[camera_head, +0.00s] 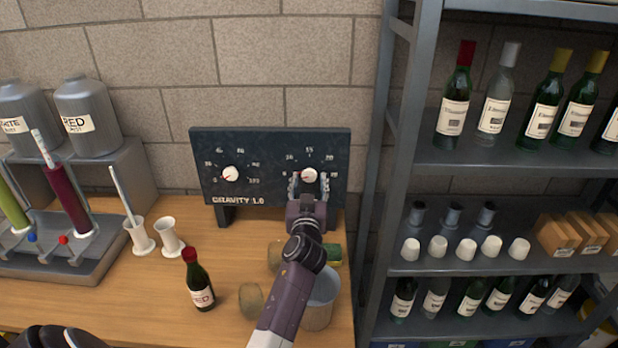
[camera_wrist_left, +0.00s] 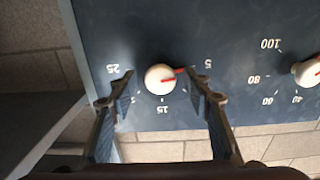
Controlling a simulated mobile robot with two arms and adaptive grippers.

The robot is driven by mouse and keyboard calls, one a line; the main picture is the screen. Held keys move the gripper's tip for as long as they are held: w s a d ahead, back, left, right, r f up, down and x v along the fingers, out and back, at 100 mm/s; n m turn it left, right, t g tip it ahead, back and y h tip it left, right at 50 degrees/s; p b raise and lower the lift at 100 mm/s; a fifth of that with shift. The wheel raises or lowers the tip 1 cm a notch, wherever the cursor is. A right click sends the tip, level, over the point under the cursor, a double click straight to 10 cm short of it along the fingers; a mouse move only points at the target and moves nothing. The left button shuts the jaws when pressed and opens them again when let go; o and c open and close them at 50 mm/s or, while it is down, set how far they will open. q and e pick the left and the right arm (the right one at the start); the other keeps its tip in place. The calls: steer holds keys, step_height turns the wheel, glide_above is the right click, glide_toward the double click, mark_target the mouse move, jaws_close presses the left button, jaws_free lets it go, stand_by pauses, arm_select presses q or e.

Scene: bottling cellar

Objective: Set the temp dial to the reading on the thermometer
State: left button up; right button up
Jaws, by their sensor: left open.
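A dark panel (camera_head: 270,150) holds two white dials with red pointers. The left dial (camera_head: 231,174) has a scale up to 100. The right dial (camera_head: 308,176) has a scale from 5 to 25; its label is hidden, so I cannot read whether it says temp. My left gripper (camera_head: 308,187) is open in front of the right dial. In the left wrist view, upside down, this dial (camera_wrist_left: 159,79) lies between the open fingertips (camera_wrist_left: 160,88), its pointer near 5. A thin white rod (camera_head: 121,190), perhaps the thermometer, stands in a small white cylinder; its reading is too small.
A metal shelf (camera_head: 500,170) with bottles stands right. Red (camera_head: 68,200) and green (camera_head: 12,208) cylinders stand left.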

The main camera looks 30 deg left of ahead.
arm_select(q)
steer(key=shift+w+a, duration=0.35)
steer(key=shift+w, duration=0.15)
steer(key=c, duration=1.1)
